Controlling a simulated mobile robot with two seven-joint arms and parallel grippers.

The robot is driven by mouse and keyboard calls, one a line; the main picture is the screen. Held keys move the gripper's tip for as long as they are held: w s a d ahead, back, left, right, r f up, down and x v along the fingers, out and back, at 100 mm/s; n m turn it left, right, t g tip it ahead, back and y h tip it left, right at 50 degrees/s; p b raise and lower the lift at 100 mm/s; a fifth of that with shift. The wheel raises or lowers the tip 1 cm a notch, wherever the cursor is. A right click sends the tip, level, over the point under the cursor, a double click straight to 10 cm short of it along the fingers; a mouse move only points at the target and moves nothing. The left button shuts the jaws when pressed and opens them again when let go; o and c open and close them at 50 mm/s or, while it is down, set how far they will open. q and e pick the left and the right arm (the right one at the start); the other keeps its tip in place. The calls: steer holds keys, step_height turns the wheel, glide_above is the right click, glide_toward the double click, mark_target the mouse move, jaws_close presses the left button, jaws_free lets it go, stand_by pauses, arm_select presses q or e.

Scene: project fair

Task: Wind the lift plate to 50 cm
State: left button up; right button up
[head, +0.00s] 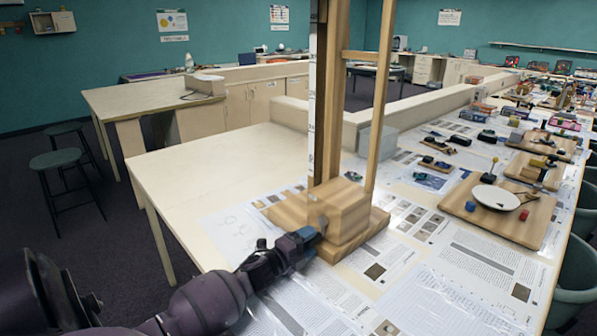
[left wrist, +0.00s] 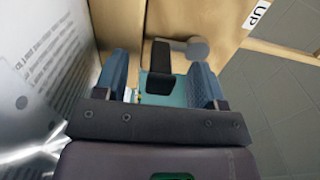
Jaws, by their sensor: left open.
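The wooden lift (head: 340,210) stands on the table, with a block-like housing on a base and tall posts running out of the top of the head view. A pale scale strip (head: 312,110) runs up one post; its marks are too small to read. The lift plate cannot be made out. My left gripper (head: 312,236) is at the housing's near left side. In the left wrist view it is open, its blue fingers on either side of a dark crank handle (left wrist: 160,58). A grey round part (left wrist: 197,48) sits beside the handle. Contact cannot be told. My right gripper is not in view.
An "UP" label (left wrist: 258,14) is on the wood. Printed sheets (head: 470,255) cover the table around the lift. A grey box (head: 377,140) stands behind it. A wooden board (head: 500,222) with a white plate lies to the right. The table's left part is clear.

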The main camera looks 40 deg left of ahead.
arm_select(q)
steer(key=shift+s, duration=0.5)
steer(key=shift+s+a+p, duration=0.1)
steer(key=shift+s+p, duration=0.3)
steer(key=shift+s, duration=0.45)
steer(key=shift+s+a+p, duration=0.15)
steer(key=shift+s+p, duration=0.15)
steer(key=shift+s, duration=1.55)
steer(key=shift+s+a, duration=0.1)
steer(key=shift+s, duration=0.7)
